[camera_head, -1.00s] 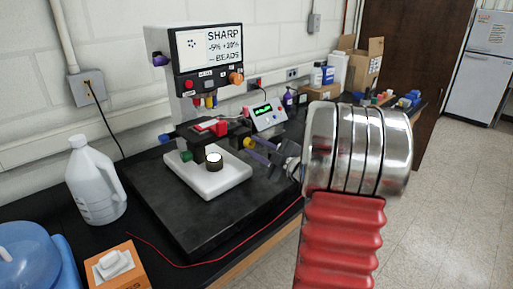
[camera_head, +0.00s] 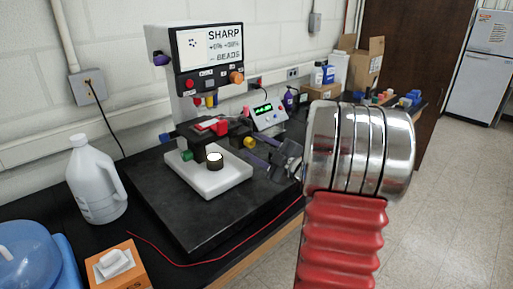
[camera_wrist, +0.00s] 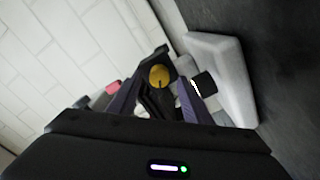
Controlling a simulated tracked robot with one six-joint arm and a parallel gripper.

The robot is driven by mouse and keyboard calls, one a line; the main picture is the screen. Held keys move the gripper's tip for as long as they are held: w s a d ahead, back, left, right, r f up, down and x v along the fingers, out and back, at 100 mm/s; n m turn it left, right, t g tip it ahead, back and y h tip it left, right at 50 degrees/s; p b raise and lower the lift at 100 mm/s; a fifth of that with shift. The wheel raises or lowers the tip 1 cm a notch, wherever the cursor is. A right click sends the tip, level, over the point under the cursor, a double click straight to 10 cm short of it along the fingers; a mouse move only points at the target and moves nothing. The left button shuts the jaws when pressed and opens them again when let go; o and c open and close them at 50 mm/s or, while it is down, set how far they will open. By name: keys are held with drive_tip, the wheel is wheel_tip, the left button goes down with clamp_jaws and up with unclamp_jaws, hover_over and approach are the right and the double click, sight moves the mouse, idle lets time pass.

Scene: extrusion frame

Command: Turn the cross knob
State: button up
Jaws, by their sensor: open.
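A yellow knob (camera_head: 249,142) shows on the right side of the dark microscope stage. In the wrist view the yellow knob (camera_wrist: 159,76) looks round, lying ahead between my two dark purple fingers. I cannot make out a cross shape on it, nor tell whether it is the cross knob. My gripper (camera_head: 256,150) reaches in from the right, its fingers spread and empty near the yellow knob. The fingers also show in the wrist view (camera_wrist: 174,72). Contact between them and the knob cannot be made out.
A green knob (camera_head: 187,155) is left of the cylinder. A white jug (camera_head: 92,180) stands at left. A red cable (camera_head: 190,266) crosses the bench.

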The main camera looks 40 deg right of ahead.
drive_tip(key=s, duration=1.3)
drive_tip(key=shift+s+d, duration=0.2)
drive_tip(key=shift+s, duration=0.05)
drive_tip(key=shift+w, duration=0.1)
idle(1.1)
drive_tip(key=w+a+r+m+g+h, duration=0.25)
drive_tip(key=w+r+m+h, duration=0.2)
drive_tip(key=w, duration=0.35)
drive_tip(key=a+m+g+h, duration=0.2)
drive_tip(key=a+m+g, duration=0.1)
drive_tip(key=a, duration=0.5)
drive_tip(key=s+a+f+m+g+y, duration=0.1)
drive_tip(key=s+a+f+g+y, duration=0.1)
drive_tip(key=s+a, duration=0.4)
drive_tip(key=s+a+f+m+g+y, duration=0.1)
drive_tip(key=s+a, duration=0.5)
drive_tip(key=a, duration=0.6)
drive_tip(key=s+a+f+m+g+y, duration=0.1)
drive_tip(key=s+a+f+g+y, duration=0.2)
drive_tip(key=s+a, duration=0.3)
drive_tip(key=a+f+g, duration=0.1)
drive_tip(key=a, duration=0.2)
drive_tip(key=shift+f, duration=0.15)
drive_tip(key=shift+d, duration=0.1)
drive_tip(key=shift+c, duration=0.3)
